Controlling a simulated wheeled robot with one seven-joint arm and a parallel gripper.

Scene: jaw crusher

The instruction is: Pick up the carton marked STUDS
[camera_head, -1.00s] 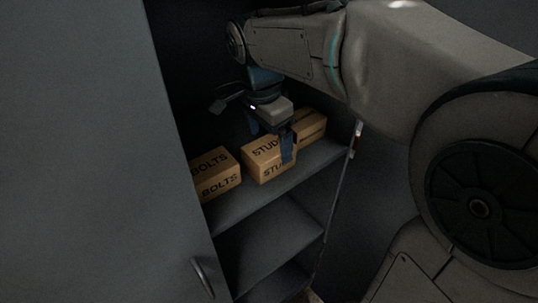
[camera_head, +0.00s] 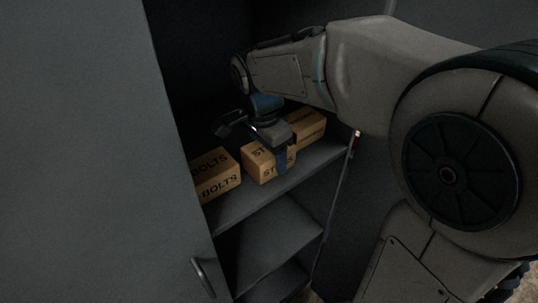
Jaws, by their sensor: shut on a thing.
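The carton marked STUDS (camera_head: 257,165) is a brown box on the cabinet's upper shelf, between two other cartons. Only the first letters of its label show, as my gripper (camera_head: 277,160) covers the rest. My gripper reaches down from above and is shut on this carton, with one blue finger against its visible side. The other finger is hidden. The carton appears to rest on the shelf; I see no clear gap below it.
A carton marked BOLTS (camera_head: 217,176) stands to the left. Another carton (camera_head: 309,126), its label partly hidden, stands behind right. The shelf (camera_head: 262,192) has a bare front strip. A grey cabinet door (camera_head: 90,150) fills the left, and lower shelves look empty.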

